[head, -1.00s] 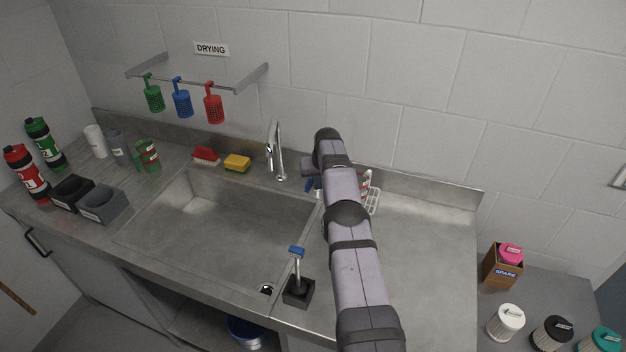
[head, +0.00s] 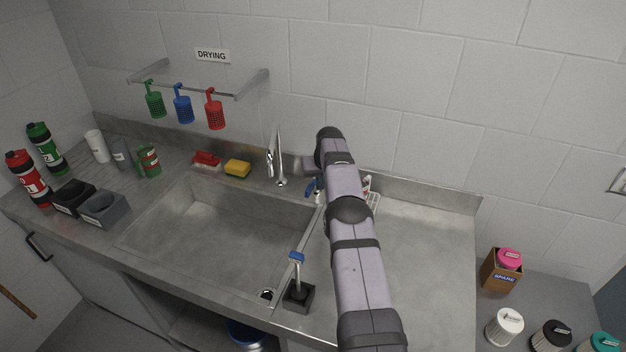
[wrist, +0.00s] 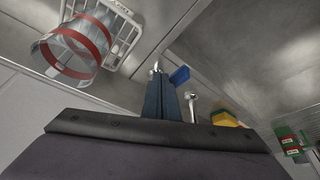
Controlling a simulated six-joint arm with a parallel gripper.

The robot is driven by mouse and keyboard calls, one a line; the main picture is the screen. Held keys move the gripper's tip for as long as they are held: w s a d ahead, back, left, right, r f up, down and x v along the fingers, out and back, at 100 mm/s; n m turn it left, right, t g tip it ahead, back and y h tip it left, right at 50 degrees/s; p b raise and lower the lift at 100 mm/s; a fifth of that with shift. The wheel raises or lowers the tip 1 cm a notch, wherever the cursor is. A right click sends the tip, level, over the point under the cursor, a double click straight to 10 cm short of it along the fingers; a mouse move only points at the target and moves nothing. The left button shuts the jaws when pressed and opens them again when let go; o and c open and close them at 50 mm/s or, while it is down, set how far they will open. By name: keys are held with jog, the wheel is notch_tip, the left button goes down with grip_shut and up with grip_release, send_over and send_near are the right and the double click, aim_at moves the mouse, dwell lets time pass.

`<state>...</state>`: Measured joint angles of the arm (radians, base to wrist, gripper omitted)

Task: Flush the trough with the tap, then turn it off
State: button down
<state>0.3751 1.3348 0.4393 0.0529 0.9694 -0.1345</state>
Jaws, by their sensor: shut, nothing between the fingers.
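The steel trough (head: 225,230) is a wide sunken basin at the middle left. The tap (head: 277,158) is a curved chrome spout behind it; no water stream can be made out. A blue lever (head: 311,187) on a small chrome stem stands right of the spout. In the wrist view the blue lever (wrist: 180,75) lies just beyond and to the right of my gripper's fingers (wrist: 160,88). The fingers are shut and empty; contact with the lever cannot be told. The tap spout (wrist: 191,103) is to their right.
A black box with a blue-topped chrome stem (head: 297,277) stands at the trough's front right. A yellow sponge (head: 237,168) and red brush (head: 206,160) lie behind the trough. A white rack (wrist: 120,35) holds a red-banded clear cup (wrist: 75,48).

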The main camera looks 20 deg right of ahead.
jog(key=shift+r, duration=0.7)
jog(key=shift+f+b, duration=1.3)
jog(key=shift+f, duration=1)
jog(key=shift+s+d, duration=0.3)
jog(key=shift+d, duration=0.05)
jog(key=shift+s+d+b, duration=0.6)
jog(key=shift+s+d, duration=2.1)
jog(key=shift+s, duration=0.05)
jog(key=shift+r, duration=0.15)
